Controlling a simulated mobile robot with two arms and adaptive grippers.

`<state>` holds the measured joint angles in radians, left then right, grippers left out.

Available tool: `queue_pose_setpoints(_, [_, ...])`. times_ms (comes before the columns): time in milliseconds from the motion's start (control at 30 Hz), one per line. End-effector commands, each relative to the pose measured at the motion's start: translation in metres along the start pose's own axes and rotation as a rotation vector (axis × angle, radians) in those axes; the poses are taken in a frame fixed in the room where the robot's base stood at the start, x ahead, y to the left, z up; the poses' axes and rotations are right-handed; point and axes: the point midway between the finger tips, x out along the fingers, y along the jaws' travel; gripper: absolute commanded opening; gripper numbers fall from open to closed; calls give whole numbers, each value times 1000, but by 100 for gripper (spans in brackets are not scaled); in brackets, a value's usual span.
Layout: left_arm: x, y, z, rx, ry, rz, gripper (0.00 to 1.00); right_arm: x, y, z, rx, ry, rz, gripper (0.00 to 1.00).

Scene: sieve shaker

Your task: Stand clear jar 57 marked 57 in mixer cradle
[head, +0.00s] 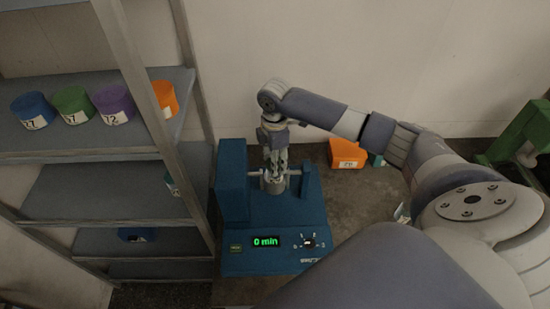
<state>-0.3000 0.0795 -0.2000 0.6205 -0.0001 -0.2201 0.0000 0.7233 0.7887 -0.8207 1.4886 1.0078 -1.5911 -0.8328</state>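The blue mixer (262,225) stands on the floor or bench beside the shelf, its green display reading "0 min". Its cradle (261,184) is a small grey holder between two blue uprights. My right gripper (275,172) points down into the cradle from above. The fingers look close together, and something greyish shows around their tips. I cannot tell whether this is a clear jar or part of the cradle. No number 57 is readable there. My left gripper is not in view.
A shelf rack (90,190) at left holds a blue tub (33,112), a green tub (73,106), a purple tub (114,105) and an orange tub (165,98). An orange box (347,153) lies right of the mixer. A green machine (522,135) stands far right.

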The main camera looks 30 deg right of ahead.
Motion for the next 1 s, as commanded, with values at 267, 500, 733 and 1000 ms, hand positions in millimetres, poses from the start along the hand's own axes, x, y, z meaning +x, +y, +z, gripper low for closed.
queue_pose_setpoints(267, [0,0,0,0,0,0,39,1,0,0,0,0,0,3])
queue_pose_setpoints(500, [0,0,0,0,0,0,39,1,0,0,0,0,0,3])
queue_pose_setpoints(733, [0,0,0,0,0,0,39,5,0,0,0,0,-1,3])
queue_pose_setpoints(1000, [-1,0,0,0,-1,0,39,11,-1,-1,-1,1,-1,3])
